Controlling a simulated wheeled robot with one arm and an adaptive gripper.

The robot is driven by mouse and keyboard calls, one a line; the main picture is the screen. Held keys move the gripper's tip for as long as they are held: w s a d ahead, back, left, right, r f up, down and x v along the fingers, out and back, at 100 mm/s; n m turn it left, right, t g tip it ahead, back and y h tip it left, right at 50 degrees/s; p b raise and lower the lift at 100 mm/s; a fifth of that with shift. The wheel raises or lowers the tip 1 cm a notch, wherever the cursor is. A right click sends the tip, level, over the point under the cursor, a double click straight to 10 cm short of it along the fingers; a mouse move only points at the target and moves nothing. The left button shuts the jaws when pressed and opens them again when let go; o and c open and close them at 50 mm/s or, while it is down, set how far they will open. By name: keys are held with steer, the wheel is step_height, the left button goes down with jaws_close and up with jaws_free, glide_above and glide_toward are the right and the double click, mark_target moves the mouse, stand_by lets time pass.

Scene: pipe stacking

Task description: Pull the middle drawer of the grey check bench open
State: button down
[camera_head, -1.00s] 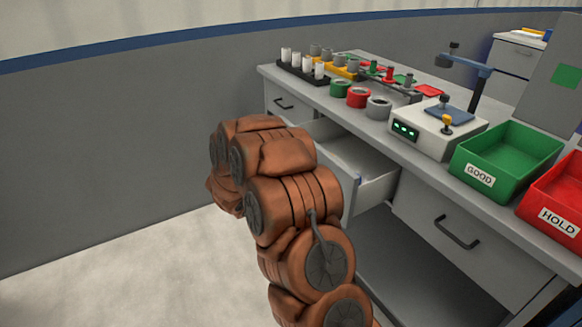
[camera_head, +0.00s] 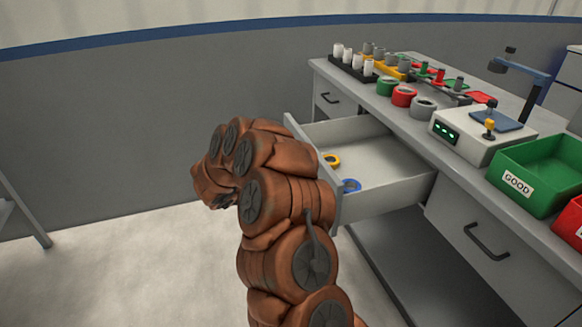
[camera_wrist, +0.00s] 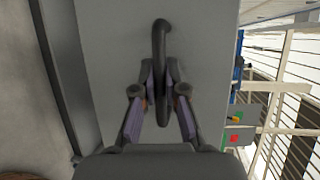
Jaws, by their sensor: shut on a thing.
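The middle drawer (camera_head: 385,190) of the grey check bench (camera_head: 440,150) stands well out from the bench front in the head view. A yellow ring (camera_head: 331,160) and a blue ring (camera_head: 351,186) lie inside it near its front. In the wrist view the grey drawer front (camera_wrist: 205,60) fills the middle, with its dark bar handle (camera_wrist: 161,40) running up and down. My gripper (camera_wrist: 161,100) is shut on the handle, with a finger on each side. In the head view my brown-covered arm hides the gripper, the handle and much of the drawer front.
The left drawer (camera_head: 335,98) and the right drawer (camera_head: 487,240) are shut. The bench top holds pipe pieces, a tester box (camera_head: 475,130), a green GOOD bin (camera_head: 545,172) and a red HOLD bin (camera_head: 572,222). The floor (camera_head: 120,270) to the left is clear.

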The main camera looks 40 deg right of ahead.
steer(key=c, duration=1.2)
jaws_free()
steer(key=a+r, duration=0.2)
steer(key=a, duration=0.9)
steer(key=shift+s+a, duration=0.25)
steer(key=shift+a, duration=0.15)
steer(key=shift+w, duration=0.1)
